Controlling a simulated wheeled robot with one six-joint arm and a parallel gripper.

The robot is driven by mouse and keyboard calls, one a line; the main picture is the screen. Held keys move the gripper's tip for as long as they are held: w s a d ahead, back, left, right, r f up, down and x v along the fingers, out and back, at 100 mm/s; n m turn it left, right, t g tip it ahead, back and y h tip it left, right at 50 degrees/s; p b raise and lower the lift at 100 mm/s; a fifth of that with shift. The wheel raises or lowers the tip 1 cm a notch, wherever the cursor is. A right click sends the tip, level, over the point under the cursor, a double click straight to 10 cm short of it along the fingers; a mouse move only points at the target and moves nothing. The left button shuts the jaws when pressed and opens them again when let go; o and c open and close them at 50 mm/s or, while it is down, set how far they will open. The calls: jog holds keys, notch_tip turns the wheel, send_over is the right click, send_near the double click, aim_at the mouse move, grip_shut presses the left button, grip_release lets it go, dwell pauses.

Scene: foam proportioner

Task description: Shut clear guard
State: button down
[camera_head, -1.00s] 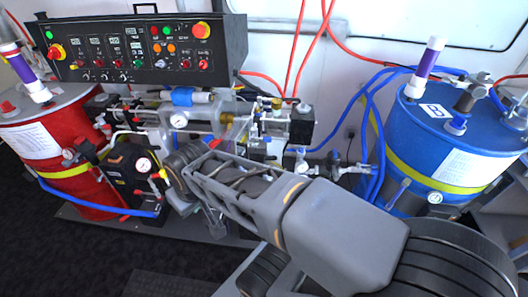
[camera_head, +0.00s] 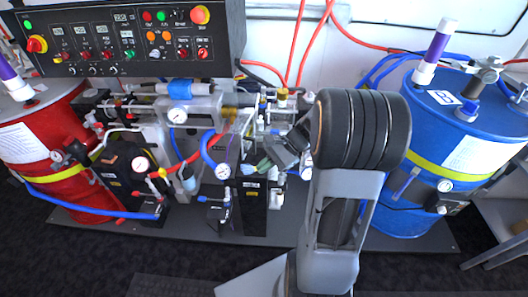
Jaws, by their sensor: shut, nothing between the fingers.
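A black control panel (camera_head: 135,42) with buttons overhangs the upper left. A red drum (camera_head: 50,140) stands left and a blue drum (camera_head: 455,130) right. Gauges, a blue hose (camera_head: 90,203) and red hoses crowd the middle. The dark floor in front is clear.

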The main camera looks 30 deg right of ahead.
jog(key=w+d+f+m+t+y, duration=0.1)
jog(key=w+d+f+m+t, duration=0.15)
jog(key=d+m+t, duration=0.2)
jog(key=w+d+f+m+t+y+b, duration=0.1)
jog(key=d+f+m+t, duration=0.25)
jog(key=d, duration=0.25)
jog(key=w+d+f+m+t+y, duration=0.1)
jog(key=w+d+f+m+t, duration=0.15)
jog(key=d+m, duration=0.2)
jog(key=p+x, duration=0.1)
jog(key=x, duration=1.1)
jog(key=shift+r, duration=0.65)
jog(key=shift+s+a+t, duration=0.1)
jog(key=shift+a+t, duration=0.05)
jog(key=shift+t, duration=0.1)
